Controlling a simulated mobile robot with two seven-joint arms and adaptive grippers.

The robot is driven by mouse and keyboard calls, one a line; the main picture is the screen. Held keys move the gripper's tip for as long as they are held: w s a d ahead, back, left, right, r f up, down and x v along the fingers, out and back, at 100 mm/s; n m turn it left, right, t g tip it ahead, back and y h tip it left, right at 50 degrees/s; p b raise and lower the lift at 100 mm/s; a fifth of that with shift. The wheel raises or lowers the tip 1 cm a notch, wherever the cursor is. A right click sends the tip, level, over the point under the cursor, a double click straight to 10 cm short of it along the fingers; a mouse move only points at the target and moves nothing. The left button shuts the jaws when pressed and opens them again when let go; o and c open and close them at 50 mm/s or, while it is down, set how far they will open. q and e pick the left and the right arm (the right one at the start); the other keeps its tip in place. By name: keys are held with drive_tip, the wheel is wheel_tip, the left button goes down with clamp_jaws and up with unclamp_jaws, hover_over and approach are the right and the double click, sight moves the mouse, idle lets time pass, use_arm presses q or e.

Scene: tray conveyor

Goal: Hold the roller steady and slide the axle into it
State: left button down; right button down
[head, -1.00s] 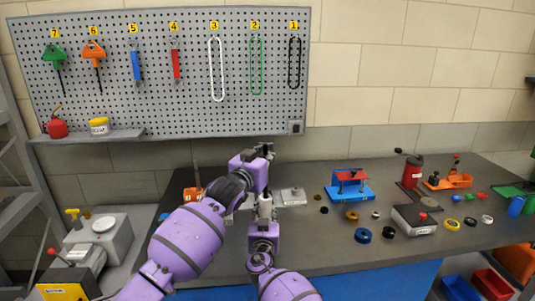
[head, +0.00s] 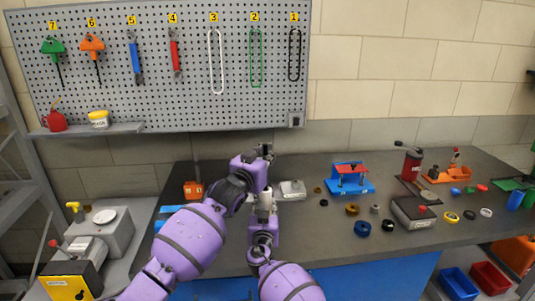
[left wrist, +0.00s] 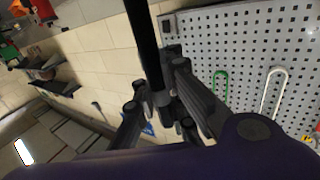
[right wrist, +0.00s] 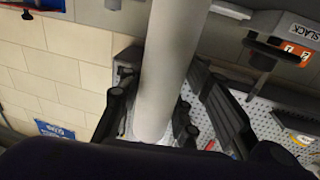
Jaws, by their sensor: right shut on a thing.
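The axle (left wrist: 144,40) is a dark straight rod in the left wrist view, with one end between the fingers of my left gripper (left wrist: 160,95), which appear closed on it. In the head view my left gripper (head: 266,152) is directly above my right gripper (head: 264,200). The roller (right wrist: 165,70) is a thick pale grey cylinder. It stands between the closed fingers of my right gripper (right wrist: 160,105) in the right wrist view. In the head view the roller is small and partly covered by the grippers. Whether the axle touches or enters the roller cannot be seen.
The workbench (head: 310,235) is bare in front. A light grey box (head: 292,190) and a blue fixture with a red top (head: 350,178) stand right of my grippers. A pegboard (head: 200,90) is behind.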

use_arm(q)
drive_tip(key=shift+f, duration=0.4)
use_arm(e)
drive_tip(key=shift+f, duration=0.1)
use_arm(q)
drive_tip(key=c, duration=1.7)
unclamp_jaws()
drive_tip(key=shift+c, duration=0.2)
drive_tip(key=shift+f, duration=0.1)
drive_tip(key=shift+s, duration=0.1)
drive_tip(key=v, duration=1.2)
use_arm(e)
drive_tip(key=c, duration=1.2)
unclamp_jaws()
drive_tip(key=shift+s, duration=0.1)
